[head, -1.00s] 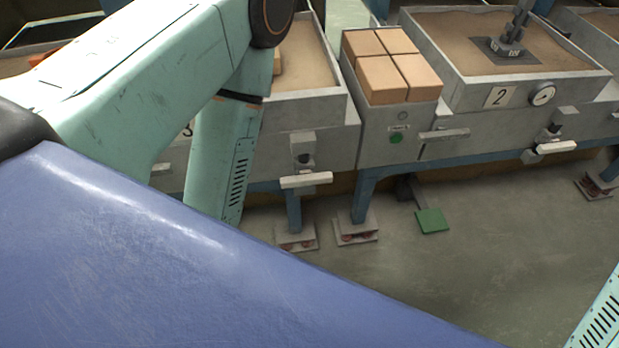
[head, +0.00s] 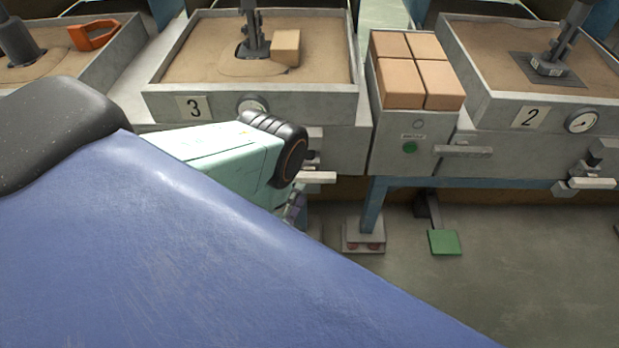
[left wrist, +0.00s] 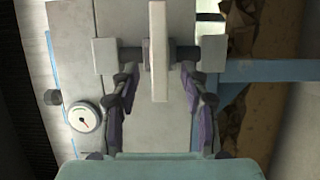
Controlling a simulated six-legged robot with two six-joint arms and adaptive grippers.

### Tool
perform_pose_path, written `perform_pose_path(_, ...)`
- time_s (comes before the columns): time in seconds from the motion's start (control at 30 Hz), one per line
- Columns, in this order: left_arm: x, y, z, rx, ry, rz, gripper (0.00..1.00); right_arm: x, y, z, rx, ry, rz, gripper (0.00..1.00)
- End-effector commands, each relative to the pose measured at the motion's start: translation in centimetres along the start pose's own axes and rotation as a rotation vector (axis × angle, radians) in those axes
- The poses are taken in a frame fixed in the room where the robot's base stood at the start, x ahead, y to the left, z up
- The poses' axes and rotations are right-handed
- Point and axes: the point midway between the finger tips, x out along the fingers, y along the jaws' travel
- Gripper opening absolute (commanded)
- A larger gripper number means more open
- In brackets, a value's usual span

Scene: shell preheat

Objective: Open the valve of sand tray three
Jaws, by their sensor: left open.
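Sand tray three (head: 330,102) bears a "3" plate and stands at the middle back in the head view. Its pale valve lever (head: 319,177) sticks out of the front below the tray, partly hidden by my mint left arm. In the left wrist view the lever (left wrist: 158,30) is an upright bar on a dark shaft between two grey blocks. My left gripper (left wrist: 160,80) is open, its purple-dark fingers on either side of the lever, with gaps showing. In the head view only a bit of the left gripper (head: 294,208) shows below the arm. My right gripper is out of view.
A round gauge (left wrist: 84,117) sits left of the lever. Tray two (head: 545,110), with its own lever (head: 590,184), stands at the right. Tan blocks (head: 420,70) sit on the cabinet between. A green pedal (head: 444,242) lies on the floor, which is open at the right.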

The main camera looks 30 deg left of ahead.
Motion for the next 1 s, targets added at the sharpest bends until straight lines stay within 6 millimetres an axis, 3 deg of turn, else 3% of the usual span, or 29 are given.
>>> perform_pose_path(0.5, 6.7, 0.0, -0.3, -0.001, 0.002, 0.004, 0.45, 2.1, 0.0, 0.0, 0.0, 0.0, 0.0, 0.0)
perform_pose_path(0.87, 7.5, 0.1, -0.1, -0.001, 0.002, 0.001, 0.45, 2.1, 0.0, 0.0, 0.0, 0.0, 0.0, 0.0)
perform_pose_path(1.0, 7.5, 0.1, -0.1, -0.001, 0.002, 0.001, 0.36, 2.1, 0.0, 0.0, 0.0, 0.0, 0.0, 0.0)
